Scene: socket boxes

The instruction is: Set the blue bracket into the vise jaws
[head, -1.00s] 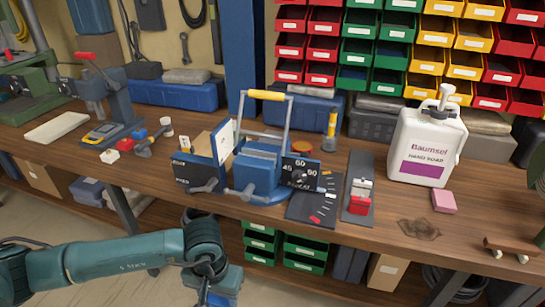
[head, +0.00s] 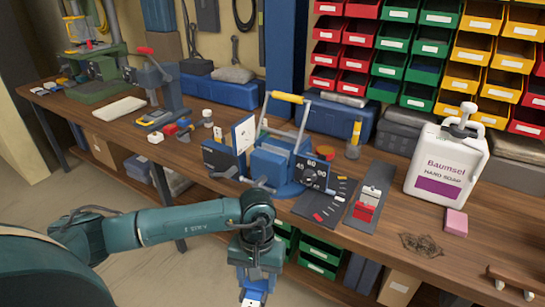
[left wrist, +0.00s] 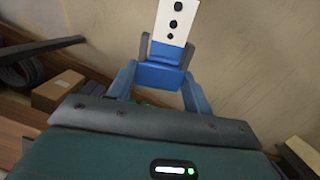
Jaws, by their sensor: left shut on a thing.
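The blue bracket (left wrist: 162,74) has a white upright plate with three dark holes. My left gripper (left wrist: 165,58) is shut on its blue part, with a finger on each side. In the head view the left gripper (head: 257,284) points down in front of the bench, below the top's front edge, and a bit of the bracket (head: 254,297) shows at the bottom edge. The blue vise (head: 270,164) stands on the bench above and beyond the gripper, apart from it. I cannot make out its jaw gap. My right gripper is out of view.
A black dial panel (head: 315,174) and a dark panel with a white plate (head: 243,134) flank the vise. Green bins (head: 317,258) sit under the bench.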

